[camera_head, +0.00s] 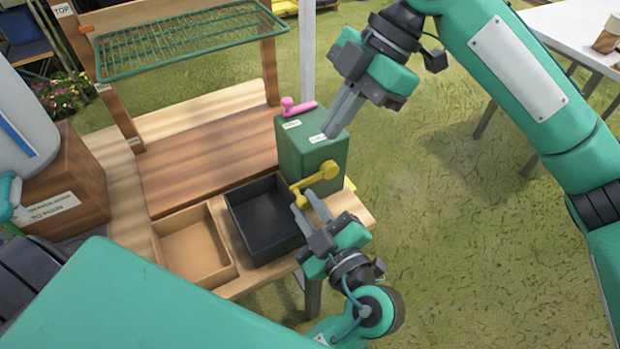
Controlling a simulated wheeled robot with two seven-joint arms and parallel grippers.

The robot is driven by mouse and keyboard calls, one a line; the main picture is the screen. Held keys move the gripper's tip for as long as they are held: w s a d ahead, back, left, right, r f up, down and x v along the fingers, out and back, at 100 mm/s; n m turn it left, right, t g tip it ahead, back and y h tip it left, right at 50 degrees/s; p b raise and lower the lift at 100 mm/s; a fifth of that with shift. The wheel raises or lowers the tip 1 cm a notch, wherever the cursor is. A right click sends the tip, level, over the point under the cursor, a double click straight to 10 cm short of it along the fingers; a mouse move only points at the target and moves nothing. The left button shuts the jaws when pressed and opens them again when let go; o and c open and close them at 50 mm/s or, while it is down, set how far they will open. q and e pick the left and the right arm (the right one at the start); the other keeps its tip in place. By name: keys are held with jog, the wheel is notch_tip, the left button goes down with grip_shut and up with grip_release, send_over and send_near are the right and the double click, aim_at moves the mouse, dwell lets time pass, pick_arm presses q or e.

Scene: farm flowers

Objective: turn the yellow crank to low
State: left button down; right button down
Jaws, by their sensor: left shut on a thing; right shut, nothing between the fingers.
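The yellow crank (315,178) is on the front face of the green box (302,142), which stands at the right end of the wooden table. Its arm slants from a round hub at the upper right down to a handle at the lower left. My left gripper (307,202) is shut on the yellow crank's handle end. My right gripper (333,128) is shut and empty, above and in front of the green box's right side. Small white labels (318,138) sit on the box, too small to read. A pink crank (296,106) is on the box's top.
A black tray (232,213) and a tan tray (160,247) stand left of my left gripper on the wooden table (205,165). A green wire rack (180,42) stands over the back. A brown labelled box (85,185) is at left. Grass (450,240) lies open at right.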

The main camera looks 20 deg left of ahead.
send_over(303, 200)
jog(key=f, duration=0.8)
jog(key=shift+d+f, duration=0.1)
jog(key=shift+d, duration=0.15)
jog(key=f, duration=0.3)
jog(key=shift+w+d+f, duration=0.1)
jog(key=shift+w+f, duration=0.1)
jog(key=shift+w, duration=0.15)
jog(key=shift+w+f, duration=0.1)
jog(key=shift+f, duration=0.3)
pick_arm(q)
jog(key=shift+r, duration=0.15)
pick_arm(e)
jog(key=shift+f, duration=0.75)
